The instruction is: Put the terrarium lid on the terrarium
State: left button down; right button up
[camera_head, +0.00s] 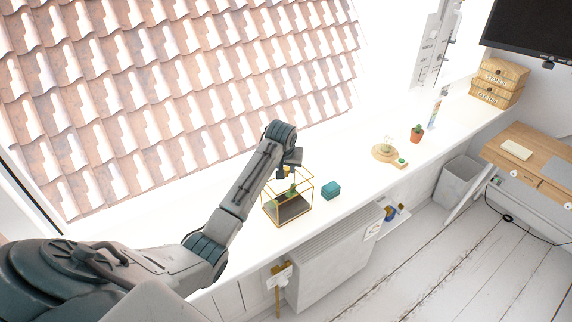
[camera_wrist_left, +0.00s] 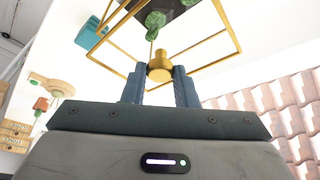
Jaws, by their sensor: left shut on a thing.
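The terrarium (camera_head: 291,208) is a gold-edged glass box with a dark base and a green cactus inside, standing on the white window ledge. My left gripper (camera_head: 286,174) is above it, pointing down. In the left wrist view the gripper (camera_wrist_left: 159,88) is shut on the gold knob of the terrarium lid (camera_wrist_left: 160,66). The terrarium's gold frame, green plant (camera_wrist_left: 155,22) and dark base show beyond the knob. The lid's pane is hard to make out against the frame, and I cannot tell whether it touches the rim. My right gripper is not in view.
A teal box (camera_head: 331,190) stands close to the right of the terrarium. Farther along the ledge (camera_head: 350,160) are a wooden board (camera_head: 384,153), a potted cactus (camera_head: 416,134) and wooden boxes (camera_head: 497,84). The ledge's front edge drops to a radiator (camera_head: 335,255).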

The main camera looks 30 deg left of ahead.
aim_at(287, 174)
pick_arm(q)
jog(key=shift+w+f, duration=0.15)
jog(key=shift+f, duration=1.85)
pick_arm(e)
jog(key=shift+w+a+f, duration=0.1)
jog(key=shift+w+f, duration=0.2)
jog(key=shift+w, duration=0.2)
pick_arm(q)
jog(key=c, duration=1.1)
grip_release()
jog(key=shift+c, duration=0.2)
jog(key=shift+o, duration=0.3)
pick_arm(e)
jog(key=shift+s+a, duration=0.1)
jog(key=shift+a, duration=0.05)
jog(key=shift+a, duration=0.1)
